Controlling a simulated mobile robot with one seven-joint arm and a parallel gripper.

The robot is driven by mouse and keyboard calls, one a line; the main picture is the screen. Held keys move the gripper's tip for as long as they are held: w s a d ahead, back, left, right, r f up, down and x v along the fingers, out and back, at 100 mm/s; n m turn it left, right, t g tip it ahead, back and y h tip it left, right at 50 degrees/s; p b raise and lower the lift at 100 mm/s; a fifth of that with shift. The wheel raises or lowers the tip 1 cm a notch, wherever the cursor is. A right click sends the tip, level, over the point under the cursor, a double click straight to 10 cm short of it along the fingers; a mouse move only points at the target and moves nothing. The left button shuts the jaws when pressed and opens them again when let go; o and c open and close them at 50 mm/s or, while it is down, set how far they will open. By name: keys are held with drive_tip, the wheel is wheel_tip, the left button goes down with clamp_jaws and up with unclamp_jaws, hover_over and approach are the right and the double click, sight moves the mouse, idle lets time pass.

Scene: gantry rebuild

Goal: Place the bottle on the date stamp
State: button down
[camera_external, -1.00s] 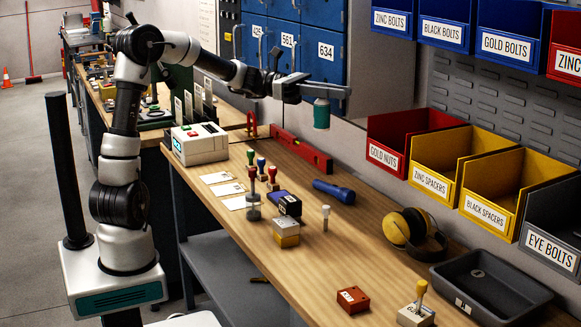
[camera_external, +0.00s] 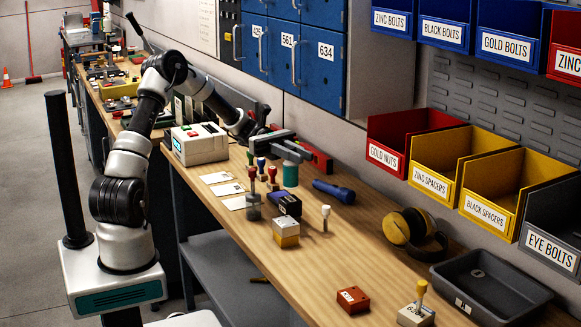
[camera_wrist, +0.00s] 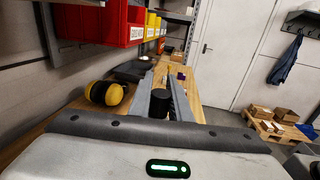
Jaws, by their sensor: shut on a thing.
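The teal bottle (camera_external: 290,175) hangs upright under my gripper (camera_external: 298,150), low over the back part of the bench. I cannot tell whether its base touches anything. My gripper is shut on its top. In the wrist view, the dark round top of the bottle (camera_wrist: 159,103) sits between the two fingers (camera_wrist: 161,92). Several stamps stand in front of the bottle. One is a dark and blue block stamp (camera_external: 290,206), with a white and yellow block (camera_external: 285,233) in front of it. I cannot read which one is the date stamp.
A blue flashlight (camera_external: 334,191) lies right of the bottle, with a small white-topped stamp (camera_external: 326,217) nearby. Red-handled stamps (camera_external: 272,175) stand to the left. Earmuffs (camera_external: 408,229) and a grey tray (camera_external: 490,285) are farther right. Bench between is partly clear.

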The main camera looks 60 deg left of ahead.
wheel_tip(320, 180, down, 3)
drive_tip(key=shift+f, duration=0.1)
drive_tip(key=shift+f+b, duration=0.4)
drive_tip(key=shift+b, duration=0.4)
drive_tip(key=c, duration=1.8)
unclamp_jaws()
drive_tip(key=shift+o, duration=0.8)
drive_tip(key=shift+s, duration=0.1)
drive_tip(key=shift+r+p, duration=0.45)
drive_tip(key=shift+p, duration=0.4)
drive_tip(key=b, duration=0.1)
approach(294, 164)
